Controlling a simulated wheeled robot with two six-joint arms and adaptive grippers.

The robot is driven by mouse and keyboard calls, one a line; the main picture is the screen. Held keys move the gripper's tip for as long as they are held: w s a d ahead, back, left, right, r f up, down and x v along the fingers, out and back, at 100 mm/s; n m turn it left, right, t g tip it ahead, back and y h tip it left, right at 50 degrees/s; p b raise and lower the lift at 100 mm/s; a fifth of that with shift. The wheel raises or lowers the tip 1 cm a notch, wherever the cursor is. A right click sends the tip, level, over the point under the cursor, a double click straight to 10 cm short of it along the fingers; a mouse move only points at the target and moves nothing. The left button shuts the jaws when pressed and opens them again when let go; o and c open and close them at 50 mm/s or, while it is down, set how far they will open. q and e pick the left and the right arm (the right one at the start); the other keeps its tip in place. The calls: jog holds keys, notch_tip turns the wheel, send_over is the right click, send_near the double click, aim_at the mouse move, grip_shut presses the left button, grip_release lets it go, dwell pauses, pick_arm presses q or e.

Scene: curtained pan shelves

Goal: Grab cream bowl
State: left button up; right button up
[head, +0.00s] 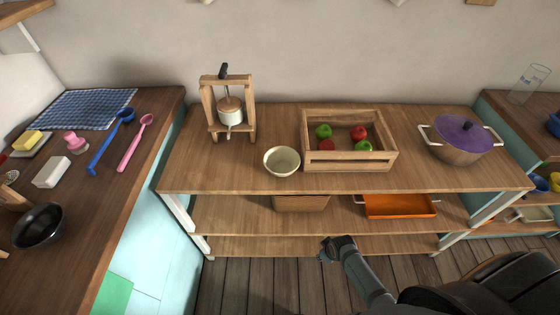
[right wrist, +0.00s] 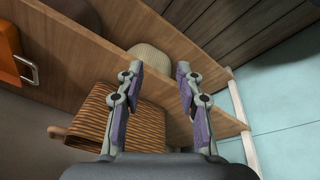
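A cream bowl (head: 282,161) stands upright on the top board of the wooden shelf unit, left of the fruit crate, and looks empty. My right gripper (head: 338,247) is low in front of the unit, below and to the right of that bowl, and not touching it. In the right wrist view my right gripper (right wrist: 160,85) is open, with nothing between its fingers. Beyond the fingertips a rounded cream-grey thing (right wrist: 152,60) shows at a lower shelf, partly hidden; I cannot tell what it is. My left gripper is not in view.
The top board also holds a wooden press (head: 229,108), a wooden crate (head: 350,162) of fruit and a purple-lidded pot (head: 460,140). Shelf boards overhang the lower levels. A counter (head: 100,205) stands left.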

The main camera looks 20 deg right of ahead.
jog(key=w+a+r+n, duration=0.1)
jog(key=w+r, duration=0.4)
jog(key=r, duration=0.3)
jog(key=n+t+y+p, duration=0.2)
jog(key=n+t+y, duration=0.1)
jog(key=n, duration=0.8)
send_near(287, 173)
jog(key=w+f, duration=0.1)
jog(key=f, duration=0.1)
jog(key=x, duration=0.4)
jog(key=shift+w+a+f, duration=0.2)
jog(key=shift+w+a, duration=0.05)
jog(key=shift+a, duration=0.05)
jog(key=shift+a+f+p, duration=0.1)
jog(key=shift+f+p, duration=0.05)
jog(key=shift+p, duration=0.25)
jog(key=x, duration=0.5)
jog(key=shift+a+p, duration=0.1)
jog(key=shift+p, duration=0.25)
jog(key=shift+s, duration=0.1)
jog(key=shift+c, duration=0.5)
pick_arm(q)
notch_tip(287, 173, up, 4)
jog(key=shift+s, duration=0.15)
pick_arm(e)
grip_shut()
